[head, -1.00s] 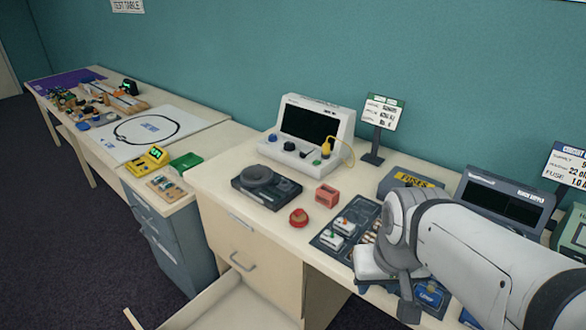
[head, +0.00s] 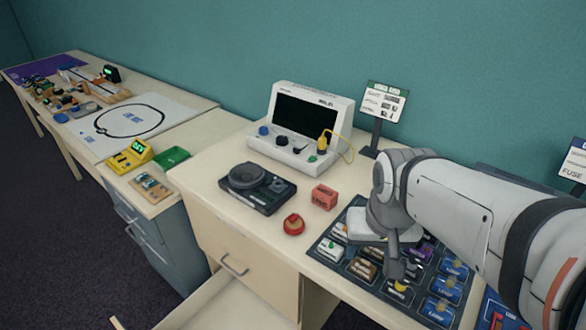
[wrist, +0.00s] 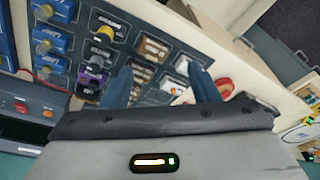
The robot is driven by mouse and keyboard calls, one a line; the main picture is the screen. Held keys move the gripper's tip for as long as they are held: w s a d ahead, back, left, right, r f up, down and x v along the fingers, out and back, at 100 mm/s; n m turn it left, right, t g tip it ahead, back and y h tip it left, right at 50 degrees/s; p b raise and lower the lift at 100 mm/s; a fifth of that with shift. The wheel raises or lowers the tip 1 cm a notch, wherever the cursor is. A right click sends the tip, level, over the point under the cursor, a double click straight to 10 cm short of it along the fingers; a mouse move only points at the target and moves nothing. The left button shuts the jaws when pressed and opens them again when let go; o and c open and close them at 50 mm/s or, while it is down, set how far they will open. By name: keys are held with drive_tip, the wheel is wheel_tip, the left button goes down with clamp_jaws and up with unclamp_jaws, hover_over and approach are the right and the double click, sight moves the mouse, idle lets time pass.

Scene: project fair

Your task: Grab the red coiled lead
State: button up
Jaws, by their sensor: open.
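The red coiled lead (head: 293,224) is a small round red bundle on the pale bench top, left of the dark parts tray and in front of the orange-red block. In the wrist view the red lead (wrist: 223,87) shows partly, just beyond the right finger. My gripper (head: 398,272) is over the parts tray, to the right of the lead and apart from it. In the wrist view its two blue-grey fingers (wrist: 160,72) are spread with nothing held between them.
The dark parts tray (head: 327,248) holds several small components under my gripper. The orange-red block (head: 324,196), a black turntable-like device (head: 257,187) and a white instrument (head: 312,115) stand near the lead. An open drawer (head: 215,305) juts out below the bench front.

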drive_tip(key=o, duration=0.4)
drive_tip(key=w+a+m, duration=0.1)
drive_tip(key=w, duration=0.2)
drive_tip(key=w+a+m, duration=0.1)
drive_tip(key=w+a, duration=0.1)
drive_tip(key=w, duration=0.1)
drive_tip(key=w+a+g, duration=0.1)
drive_tip(key=w+a, duration=0.1)
drive_tip(key=w, duration=0.1)
drive_tip(key=shift+w+f+m+b, duration=0.2)
drive_tip(key=shift+w+m+b, duration=0.05)
drive_tip(key=shift+m+b, duration=0.15)
drive_tip(key=m+g, duration=0.1)
drive_tip(key=m, duration=0.2)
hover_over(294, 220)
drive_tip(key=f, duration=0.3)
drive_tip(key=shift+w+d+f, duration=0.2)
drive_tip(key=shift+d+f, duration=0.05)
drive_tip(key=shift+d, duration=0.1)
drive_tip(key=shift+w+a+f, duration=0.15)
drive_tip(key=shift+f, duration=0.5)
drive_tip(key=shift+s+a+f, duration=0.1)
drive_tip(key=shift+s+f, duration=0.05)
drive_tip(key=shift+f, duration=1.5)
drive_tip(key=shift+s+a+f, duration=0.1)
drive_tip(key=shift+s+f, duration=0.05)
drive_tip(key=shift+f, duration=1.5)
